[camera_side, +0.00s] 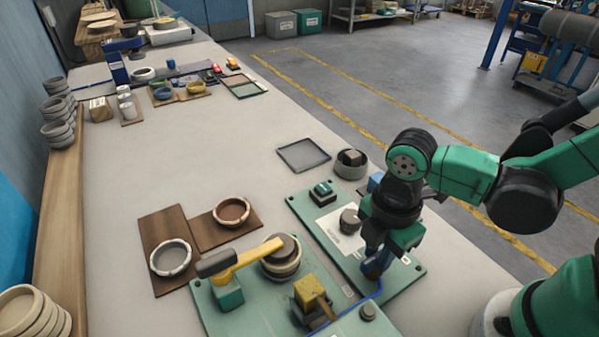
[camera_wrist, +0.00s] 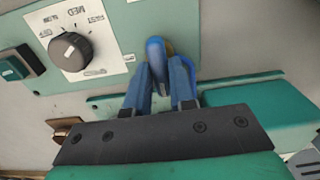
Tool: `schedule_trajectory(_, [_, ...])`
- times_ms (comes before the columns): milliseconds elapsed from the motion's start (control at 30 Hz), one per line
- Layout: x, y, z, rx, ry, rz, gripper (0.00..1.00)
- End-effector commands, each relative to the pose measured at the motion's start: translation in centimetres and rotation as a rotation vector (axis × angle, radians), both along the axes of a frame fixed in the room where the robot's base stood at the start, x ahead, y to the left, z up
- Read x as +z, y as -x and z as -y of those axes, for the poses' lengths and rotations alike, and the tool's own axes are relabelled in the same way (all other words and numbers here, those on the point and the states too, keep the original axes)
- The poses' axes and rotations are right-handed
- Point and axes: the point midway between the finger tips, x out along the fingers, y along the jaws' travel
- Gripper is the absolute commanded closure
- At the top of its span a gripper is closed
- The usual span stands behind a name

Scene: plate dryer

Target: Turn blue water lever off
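The blue water lever (camera_wrist: 155,48) shows in the wrist view as a rounded blue piece at the fingertips, with a brass-coloured part behind it. My gripper (camera_wrist: 163,68) has two blue fingers, standing apart with a gap between them. The lever's top lies at the gap, close to the left fingertip; I cannot tell if they touch. In the side view my gripper (camera_side: 376,266) points down at the right part of the green panel (camera_side: 405,276). There the blue fingers and the lever blend together, and the lever's angle is hidden.
A black speed knob (camera_wrist: 70,50) on a white label and a green switch (camera_wrist: 20,63) are left of the fingers in the wrist view. A yellow-handled lever (camera_side: 245,260) and a yellow block (camera_side: 310,293) stand on the left panel. A blue tube (camera_side: 350,309) runs nearby.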

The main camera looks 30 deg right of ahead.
Motion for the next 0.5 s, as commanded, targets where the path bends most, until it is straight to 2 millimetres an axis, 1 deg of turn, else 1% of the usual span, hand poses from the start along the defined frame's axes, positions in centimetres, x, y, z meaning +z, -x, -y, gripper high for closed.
schedule_trajectory(267, [0.01,0.02,0.0,-0.008,0.0,-0.001,1.0])
schedule_trajectory(500, [0.0,0.01,-0.02,-0.088,0.0,-0.002,1.0])
